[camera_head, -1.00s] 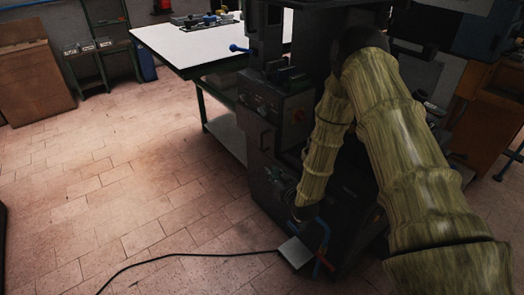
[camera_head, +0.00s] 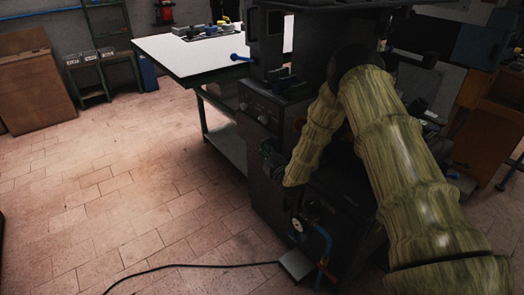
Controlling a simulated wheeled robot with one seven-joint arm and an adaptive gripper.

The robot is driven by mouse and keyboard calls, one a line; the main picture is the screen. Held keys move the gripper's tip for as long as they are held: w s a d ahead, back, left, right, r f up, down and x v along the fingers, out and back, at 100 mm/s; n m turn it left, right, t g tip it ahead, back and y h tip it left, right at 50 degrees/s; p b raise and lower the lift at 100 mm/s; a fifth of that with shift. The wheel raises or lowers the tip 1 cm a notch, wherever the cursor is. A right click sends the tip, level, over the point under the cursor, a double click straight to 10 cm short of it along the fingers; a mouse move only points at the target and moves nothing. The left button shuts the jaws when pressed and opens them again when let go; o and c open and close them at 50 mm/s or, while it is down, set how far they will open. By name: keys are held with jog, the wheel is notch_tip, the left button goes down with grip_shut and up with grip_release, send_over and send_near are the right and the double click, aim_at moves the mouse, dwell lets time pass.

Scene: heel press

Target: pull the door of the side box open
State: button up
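The dark heel press machine (camera_head: 345,205) stands right of centre, with a black box (camera_head: 262,112) carrying knobs on its left side. Below it is a dark side panel (camera_head: 262,195), which seems to be the door of the side box; it looks closed. My gripper (camera_head: 269,158) is a dark shape at the end of my wood-patterned arm, close in front of this panel's upper part. The door handle is not distinguishable behind it. I cannot tell whether the gripper touches the handle, or whether its fingers are open or shut, dark against dark.
A blue pipe with a gauge (camera_head: 297,225) and a grey pedal plate (camera_head: 296,264) sit low at the machine's front. A black cable (camera_head: 190,266) runs left across the floor. A white-topped table (camera_head: 190,48) stands behind. The tiled floor to the left is clear.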

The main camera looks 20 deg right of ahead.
jog(key=shift+w, duration=0.5)
grip_shut()
jog(key=shift+a, duration=0.1)
